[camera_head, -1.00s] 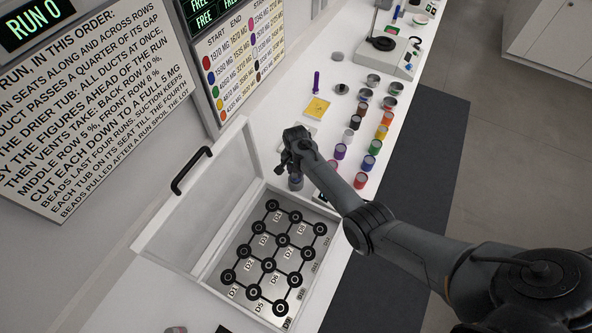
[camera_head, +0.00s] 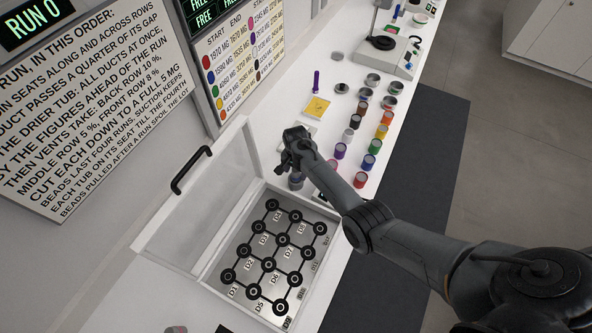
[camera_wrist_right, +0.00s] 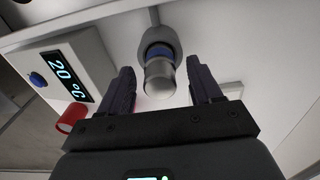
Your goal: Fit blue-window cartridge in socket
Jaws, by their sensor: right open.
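A short cylinder with a grey collar, a blue band and a rounded silver end, which looks like the blue-window cartridge (camera_wrist_right: 159,76), stands in the right wrist view just beyond and between my fingers. My right gripper (camera_wrist_right: 160,66) is open, with a dark finger on each side of it and visible gaps. In the head view my right gripper (camera_head: 291,168) hangs over the counter behind the open box, and a small grey cylinder (camera_head: 296,182) shows just below it. I cannot make out a separate socket; the cylinder's far end is hidden. My left gripper is not in view.
An open white box (camera_head: 207,284) with a clear lid and several black ring seats stands in front. A white unit with a 20 °C display (camera_wrist_right: 66,75) and a red cylinder (camera_wrist_right: 71,117) are beside the gripper. Several colored jars (camera_head: 369,162) stand to the right.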

